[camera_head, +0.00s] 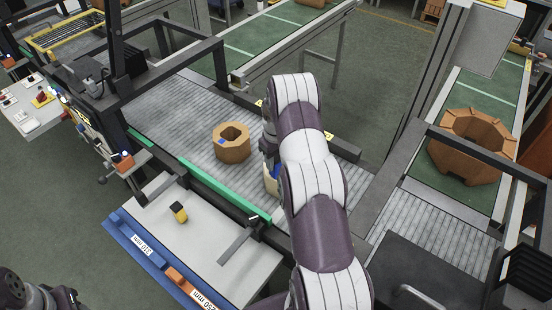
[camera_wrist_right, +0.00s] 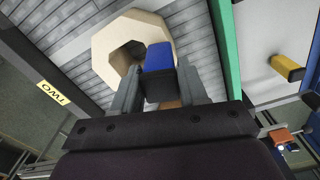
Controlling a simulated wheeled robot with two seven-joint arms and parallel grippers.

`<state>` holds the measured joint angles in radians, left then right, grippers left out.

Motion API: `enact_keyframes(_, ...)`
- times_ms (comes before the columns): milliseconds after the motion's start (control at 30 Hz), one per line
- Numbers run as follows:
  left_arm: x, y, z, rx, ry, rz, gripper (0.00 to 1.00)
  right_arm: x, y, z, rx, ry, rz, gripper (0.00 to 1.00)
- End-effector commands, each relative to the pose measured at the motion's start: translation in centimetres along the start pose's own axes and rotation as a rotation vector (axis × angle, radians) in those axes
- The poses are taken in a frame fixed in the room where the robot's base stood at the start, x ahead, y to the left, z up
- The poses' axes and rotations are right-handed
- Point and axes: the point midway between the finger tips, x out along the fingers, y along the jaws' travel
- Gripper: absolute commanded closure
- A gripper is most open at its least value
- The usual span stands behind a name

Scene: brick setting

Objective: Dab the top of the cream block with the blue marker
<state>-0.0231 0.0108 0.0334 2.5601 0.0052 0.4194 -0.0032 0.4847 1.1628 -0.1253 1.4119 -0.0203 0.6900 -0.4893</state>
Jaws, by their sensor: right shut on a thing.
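The cream block (camera_wrist_right: 103,48) is a faceted ring with a central opening, lying on the grey roller bed in the right wrist view. My right gripper (camera_wrist_right: 158,88) is shut on the blue marker (camera_wrist_right: 158,57), whose blue end overlaps the cream ring's edge in the wrist view. I cannot tell if they touch. The marker shows as a small blue patch (camera_head: 274,171) in the head view, below my right gripper (camera_head: 269,156). Parts of my left arm show at the lower left; its jaw state is unclear.
A yellow-and-black block (camera_head: 179,212) lies on the pale table. A green rail (camera_head: 222,189) edges the rollers. A larger brown ring (camera_head: 465,163) stands at the right.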

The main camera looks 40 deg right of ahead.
Motion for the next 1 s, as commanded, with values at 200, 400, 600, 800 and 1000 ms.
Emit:
enact_keyframes(200, -1.6, 0.0, -0.2, 0.000, 0.000, 0.000, 0.57, -2.9, 0.1, -0.1, 0.000, 0.005, 0.003, 0.77)
enact_keyframes(400, -2.9, 0.0, -0.3, 0.000, 0.000, 0.000, 0.57, -5.1, 0.2, -0.2, 0.000, 0.006, 0.004, 0.77)
enact_keyframes(600, -3.8, 0.0, -0.5, 0.000, 0.000, 0.000, 0.57, -6.8, 0.2, -0.1, 0.000, 0.006, 0.003, 0.77)
enact_keyframes(800, -3.6, 0.0, -0.4, 0.000, 0.000, 0.000, 0.57, -6.8, 0.2, -0.2, 0.000, 0.006, 0.003, 0.77)
enact_keyframes(1000, -3.6, 0.0, -0.4, 0.000, 0.000, 0.000, 0.57, -6.8, 0.2, -0.2, 0.000, 0.006, 0.004, 0.77)
